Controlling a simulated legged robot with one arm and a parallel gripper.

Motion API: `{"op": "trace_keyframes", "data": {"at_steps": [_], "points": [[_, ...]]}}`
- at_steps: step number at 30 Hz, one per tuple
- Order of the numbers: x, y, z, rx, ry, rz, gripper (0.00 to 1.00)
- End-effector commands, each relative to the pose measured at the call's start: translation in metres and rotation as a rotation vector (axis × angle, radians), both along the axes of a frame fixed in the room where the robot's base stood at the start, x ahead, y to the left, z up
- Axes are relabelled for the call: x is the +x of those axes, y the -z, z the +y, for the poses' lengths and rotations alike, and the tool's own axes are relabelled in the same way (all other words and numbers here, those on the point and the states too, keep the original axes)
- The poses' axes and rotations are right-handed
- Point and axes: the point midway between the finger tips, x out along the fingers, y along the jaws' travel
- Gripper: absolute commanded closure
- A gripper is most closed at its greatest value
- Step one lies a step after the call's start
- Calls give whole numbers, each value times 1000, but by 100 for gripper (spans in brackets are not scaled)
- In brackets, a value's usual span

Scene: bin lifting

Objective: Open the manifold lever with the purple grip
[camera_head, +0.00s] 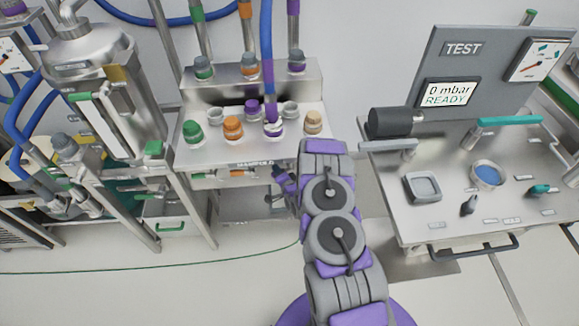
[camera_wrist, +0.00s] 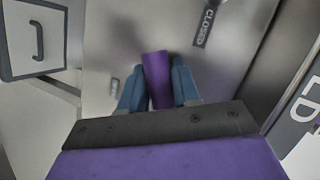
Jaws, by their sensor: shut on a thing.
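The purple lever grip (camera_wrist: 156,72) stands upright between the two blue fingers of my gripper (camera_wrist: 158,88) in the wrist view. The fingers are shut on it from both sides. A dark plate reading CLOSED (camera_wrist: 210,22) sits on the metal panel just to its upper right. In the head view my gripper (camera_head: 284,182) is small, at the front underside of the manifold (camera_head: 250,163). My purple and grey arm hides part of that area, and the lever cannot be made out there.
Green (camera_head: 193,132), orange (camera_head: 233,127) and purple-capped fittings stand on the manifold top, with a blue hose (camera_head: 266,50) rising from it. A TEST bench (camera_head: 470,190) stands at right. A steel vessel (camera_head: 105,80) is at left. Light floor is open in front.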

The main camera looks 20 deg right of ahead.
Motion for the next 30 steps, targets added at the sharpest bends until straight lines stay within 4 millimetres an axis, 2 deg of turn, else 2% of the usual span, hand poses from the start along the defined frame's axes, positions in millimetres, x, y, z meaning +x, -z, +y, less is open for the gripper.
{"op": "trace_keyframes", "data": {"at_steps": [12, 30], "points": [[-7, 20, -14, -374, 8, 116, 100], [-13, 33, -39, -889, 6, 258, 100]]}}
